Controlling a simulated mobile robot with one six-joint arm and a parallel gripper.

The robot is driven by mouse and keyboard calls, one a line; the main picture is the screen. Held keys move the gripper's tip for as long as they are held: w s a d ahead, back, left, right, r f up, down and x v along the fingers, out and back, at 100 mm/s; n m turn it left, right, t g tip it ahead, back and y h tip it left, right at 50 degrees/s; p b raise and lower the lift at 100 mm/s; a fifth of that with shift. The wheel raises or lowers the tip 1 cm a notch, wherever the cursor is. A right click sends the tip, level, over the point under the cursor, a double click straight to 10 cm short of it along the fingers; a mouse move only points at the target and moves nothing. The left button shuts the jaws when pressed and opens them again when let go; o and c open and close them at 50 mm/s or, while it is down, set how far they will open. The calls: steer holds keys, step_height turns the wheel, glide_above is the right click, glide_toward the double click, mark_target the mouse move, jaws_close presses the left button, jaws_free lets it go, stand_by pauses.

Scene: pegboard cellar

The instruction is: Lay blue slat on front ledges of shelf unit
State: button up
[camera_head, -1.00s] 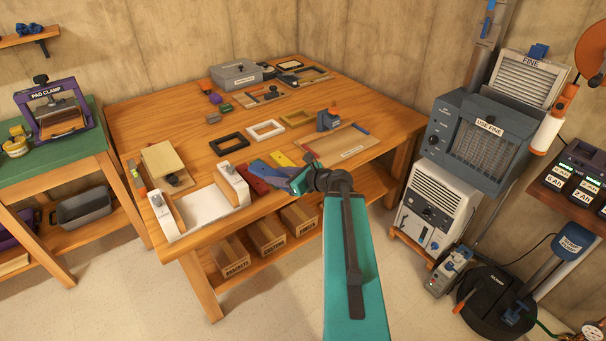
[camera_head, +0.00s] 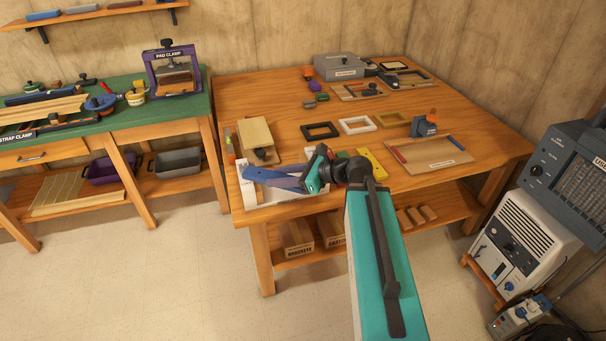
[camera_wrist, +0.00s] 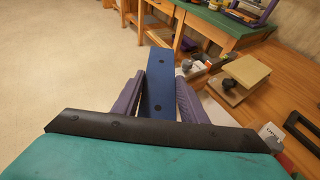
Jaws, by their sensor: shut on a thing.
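My gripper (camera_head: 292,181) is shut on the blue slat (camera_head: 258,174), above the front left of the wooden bench. In the wrist view the slat (camera_wrist: 157,85) points away between the two purple fingers, with dark holes along its face. In the head view it extends left from the fingers across a white, tray-like piece with upright sides (camera_head: 262,196), probably the shelf unit. Slat and gripper hide much of that piece, including its ledges. I cannot tell whether the slat touches it. A yellow slat (camera_head: 373,164) lies on the bench, right of my gripper.
Behind the white piece stands a pale block-like fixture (camera_head: 257,138). Black (camera_head: 320,130) and white (camera_head: 357,125) frames lie farther back. A green bench (camera_head: 120,118) with a purple clamp (camera_head: 173,72) is at left. Floor is clear between the benches.

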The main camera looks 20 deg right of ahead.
steer(key=a+r+n+g+y+p, duration=0.1)
steer(key=a+r+p, duration=0.3)
steer(key=r+p, duration=0.5)
step_height(320, 180, up, 2)
steer(key=shift+s+r, duration=0.15)
steer(key=shift+s, duration=0.1)
